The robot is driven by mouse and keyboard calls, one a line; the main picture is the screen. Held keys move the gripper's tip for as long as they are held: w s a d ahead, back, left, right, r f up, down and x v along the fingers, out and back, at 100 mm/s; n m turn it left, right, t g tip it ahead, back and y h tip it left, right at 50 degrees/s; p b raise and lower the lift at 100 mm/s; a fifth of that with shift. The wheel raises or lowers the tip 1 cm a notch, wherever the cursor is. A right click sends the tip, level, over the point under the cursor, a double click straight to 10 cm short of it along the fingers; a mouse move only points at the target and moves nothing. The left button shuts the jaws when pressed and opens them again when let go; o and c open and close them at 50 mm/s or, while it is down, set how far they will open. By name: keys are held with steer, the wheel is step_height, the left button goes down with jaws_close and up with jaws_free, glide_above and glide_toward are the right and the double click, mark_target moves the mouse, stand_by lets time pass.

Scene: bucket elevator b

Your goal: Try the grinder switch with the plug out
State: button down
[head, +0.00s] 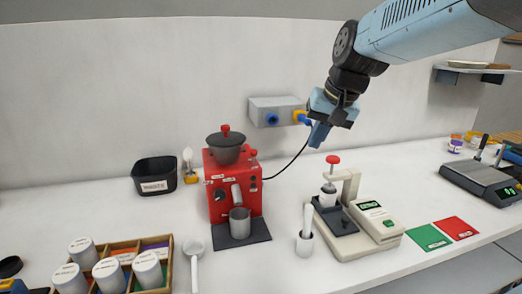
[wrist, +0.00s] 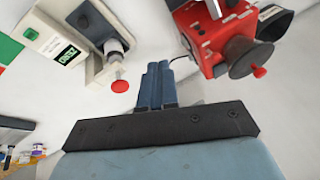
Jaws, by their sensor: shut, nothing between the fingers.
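The red grinder (head: 250,200) stands on the counter with a dark hopper (head: 226,150) on top and a metal cup (head: 240,223) at its front. A dark round control (head: 219,194) is on its front; I cannot tell if it is the switch. A black cord (head: 290,164) runs from the grinder up toward the wall socket box (head: 275,104). My gripper (head: 319,135) is shut and empty, in front of the wall right of the box. The grinder also shows in the wrist view (wrist: 208,45).
A press with a red knob (head: 333,160) stands below my gripper, joined to a scale unit (head: 375,222). A waste bin (head: 154,176), wooden rack (head: 165,240) and spoon (head: 194,255) are left.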

steer(key=w+a+y, duration=0.1)
steer(key=w+a, duration=0.3)
steer(key=w, duration=0.3)
steer(key=shift+m+g+y, duration=0.3)
steer(key=shift+m+g, duration=0.1)
steer(key=shift+w, duration=0.1)
steer(key=w+a+f, duration=0.5)
steer(key=a+f, duration=0.1)
steer(key=f, duration=0.2)
steer(key=shift+a+f, duration=0.15)
steer(key=shift+a, duration=0.2)
steer(key=shift+w+d, duration=0.1)
steer(key=shift+d, duration=0.05)
